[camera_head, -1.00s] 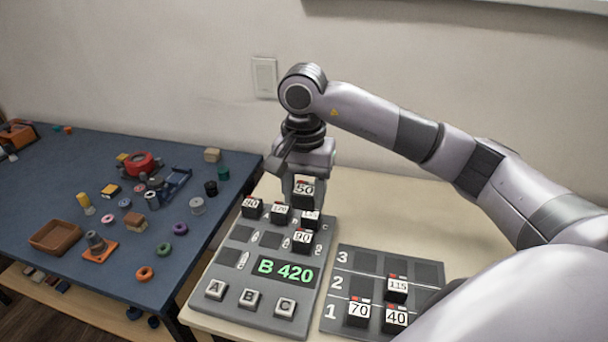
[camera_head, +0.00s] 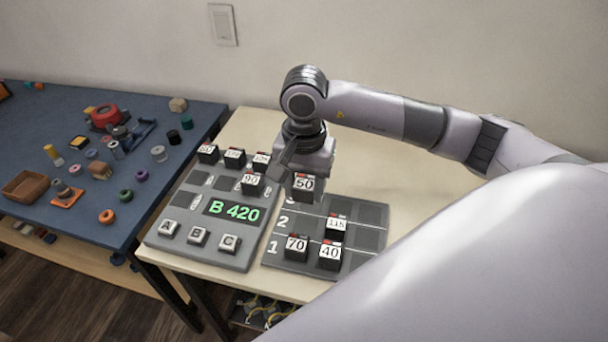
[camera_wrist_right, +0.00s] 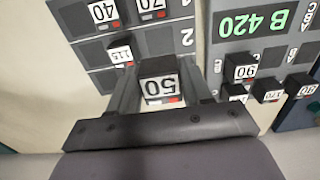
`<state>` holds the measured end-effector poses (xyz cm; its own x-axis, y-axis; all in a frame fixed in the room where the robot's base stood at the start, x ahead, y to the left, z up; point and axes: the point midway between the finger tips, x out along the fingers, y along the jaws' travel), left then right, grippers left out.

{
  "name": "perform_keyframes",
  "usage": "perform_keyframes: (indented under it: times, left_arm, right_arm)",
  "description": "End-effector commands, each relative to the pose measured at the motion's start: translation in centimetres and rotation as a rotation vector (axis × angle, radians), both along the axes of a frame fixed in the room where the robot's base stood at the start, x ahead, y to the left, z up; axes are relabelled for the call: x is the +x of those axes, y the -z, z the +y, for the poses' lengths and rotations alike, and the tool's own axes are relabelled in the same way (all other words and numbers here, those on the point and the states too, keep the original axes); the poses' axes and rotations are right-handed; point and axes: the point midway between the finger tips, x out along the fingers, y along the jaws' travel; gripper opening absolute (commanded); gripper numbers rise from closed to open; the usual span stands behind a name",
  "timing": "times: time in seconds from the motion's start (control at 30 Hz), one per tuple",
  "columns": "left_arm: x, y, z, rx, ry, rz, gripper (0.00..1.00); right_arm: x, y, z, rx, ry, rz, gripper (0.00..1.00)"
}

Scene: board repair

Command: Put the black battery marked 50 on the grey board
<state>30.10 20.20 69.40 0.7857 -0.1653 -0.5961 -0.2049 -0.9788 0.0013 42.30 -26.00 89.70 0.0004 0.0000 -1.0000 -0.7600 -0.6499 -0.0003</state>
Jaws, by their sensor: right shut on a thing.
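The black battery marked 50 (camera_head: 303,185) is held between the fingers of my right gripper (camera_head: 302,175), its label facing the head camera. The wrist view also shows the battery (camera_wrist_right: 160,90), between both fingers. In the head view, gripper and battery are over the far left corner of the grey board (camera_head: 268,259) with rows 1, 2 and 3, hiding the row 3 label. The battery appears to be above the board; the exact gap cannot be told. Batteries 70 (camera_head: 296,246) and 40 (camera_head: 330,254) sit in row 1, and 115 (camera_head: 336,225) in row 2. My left gripper is not in view.
Left of the board stands a grey panel (camera_head: 190,252) with a green B 420 display, buttons A, B, C and several batteries, including 90 (camera_head: 251,182). A blue table (camera_head: 150,206) with many small parts is further left. Bare tabletop lies behind the board.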

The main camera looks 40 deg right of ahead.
Motion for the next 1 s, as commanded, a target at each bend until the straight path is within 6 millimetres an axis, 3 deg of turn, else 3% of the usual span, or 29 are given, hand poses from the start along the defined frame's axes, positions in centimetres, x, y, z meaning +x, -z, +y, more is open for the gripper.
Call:
perform_keyframes:
  times: [0.23,0.7,1.0]
  left_arm:
    - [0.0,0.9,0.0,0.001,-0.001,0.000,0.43]
    - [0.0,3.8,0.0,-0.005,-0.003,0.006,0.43]
    - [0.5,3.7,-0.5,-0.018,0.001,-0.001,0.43]
  right_arm:
    - [-0.1,1.5,0.0,0.001,0.001,-0.001,0.16]
    - [-0.1,7.1,0.0,0.001,0.000,-0.001,0.16]
    - [0.0,8.9,0.0,0.001,0.001,-0.001,0.16]
